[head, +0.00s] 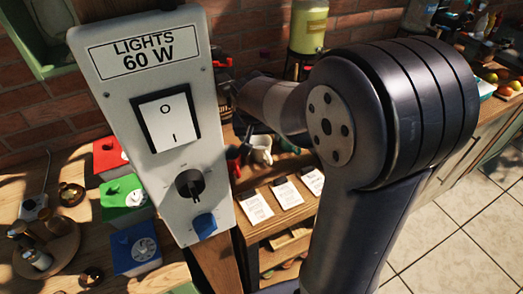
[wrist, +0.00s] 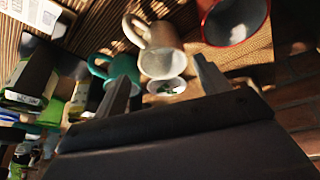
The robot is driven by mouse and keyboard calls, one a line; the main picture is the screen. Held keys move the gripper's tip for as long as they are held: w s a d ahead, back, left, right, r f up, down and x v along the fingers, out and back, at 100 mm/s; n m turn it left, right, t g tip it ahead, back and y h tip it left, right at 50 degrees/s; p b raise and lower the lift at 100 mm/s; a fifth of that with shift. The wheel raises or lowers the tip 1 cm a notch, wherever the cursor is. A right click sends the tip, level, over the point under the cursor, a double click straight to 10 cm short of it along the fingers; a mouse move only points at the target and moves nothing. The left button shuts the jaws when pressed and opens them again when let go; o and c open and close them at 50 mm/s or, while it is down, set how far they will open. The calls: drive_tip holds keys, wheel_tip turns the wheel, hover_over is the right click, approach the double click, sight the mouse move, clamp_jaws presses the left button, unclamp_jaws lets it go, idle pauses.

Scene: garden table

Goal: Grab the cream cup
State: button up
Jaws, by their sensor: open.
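The cream cup (wrist: 153,40) shows in the wrist view with its handle toward the upper left and its open mouth facing down in the picture. My gripper (wrist: 160,70) is open, its fingers either side of the cup's mouth in the picture; I see no contact. In the head view the cream cup (head: 262,148) is small, on the wooden unit between the switch panel and my arm. My gripper is mostly hidden there behind the panel and my arm.
In the wrist view a teal cup (wrist: 122,66) is close on the left and a dark red-rimmed cup (wrist: 234,22) on the right. A small white vessel (wrist: 168,86) shows between the fingers. In the head view the lights panel (head: 151,70) stands in the foreground.

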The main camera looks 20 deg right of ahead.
sight(260, 142)
drive_tip(key=x, duration=0.4)
drive_tip(key=shift+a, duration=0.1)
drive_tip(key=c, duration=0.8)
drive_tip(key=shift+c, duration=0.2)
